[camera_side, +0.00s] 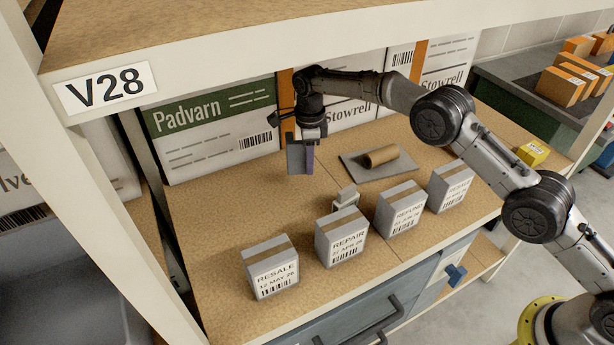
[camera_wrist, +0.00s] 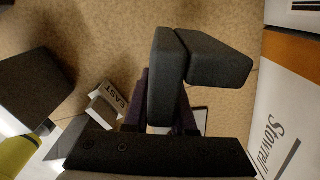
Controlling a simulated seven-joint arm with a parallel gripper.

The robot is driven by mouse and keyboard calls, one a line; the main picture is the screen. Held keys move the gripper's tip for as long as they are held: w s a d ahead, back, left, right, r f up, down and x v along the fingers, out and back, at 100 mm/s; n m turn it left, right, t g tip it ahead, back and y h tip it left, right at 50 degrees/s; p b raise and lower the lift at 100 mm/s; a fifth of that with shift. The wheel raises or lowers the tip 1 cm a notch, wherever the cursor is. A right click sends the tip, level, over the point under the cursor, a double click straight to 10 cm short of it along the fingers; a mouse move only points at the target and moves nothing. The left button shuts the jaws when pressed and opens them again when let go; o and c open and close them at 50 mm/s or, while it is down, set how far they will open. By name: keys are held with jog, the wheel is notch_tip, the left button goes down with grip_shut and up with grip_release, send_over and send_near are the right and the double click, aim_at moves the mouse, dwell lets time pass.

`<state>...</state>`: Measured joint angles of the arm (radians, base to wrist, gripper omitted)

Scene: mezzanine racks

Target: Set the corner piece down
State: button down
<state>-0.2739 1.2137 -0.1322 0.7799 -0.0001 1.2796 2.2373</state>
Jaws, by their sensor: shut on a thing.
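A small grey block (camera_side: 346,197) labelled EAST in the wrist view (camera_wrist: 106,98) stands nearby. Several labelled boxes line the front edge, including RESALE (camera_side: 270,269). Large cartons (camera_side: 215,130) stand behind.

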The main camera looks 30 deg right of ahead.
aim_at(309, 186)
jog(key=shift+f, duration=2.4)
jog(key=shift+f, duration=0.2)
jog(key=c, duration=0.7)
grip_release()
jog(key=shift+c, duration=0.2)
jog(key=shift+r, duration=0.1)
notch_tip(309, 186, up, 12)
jog(key=shift+r, duration=0.1)
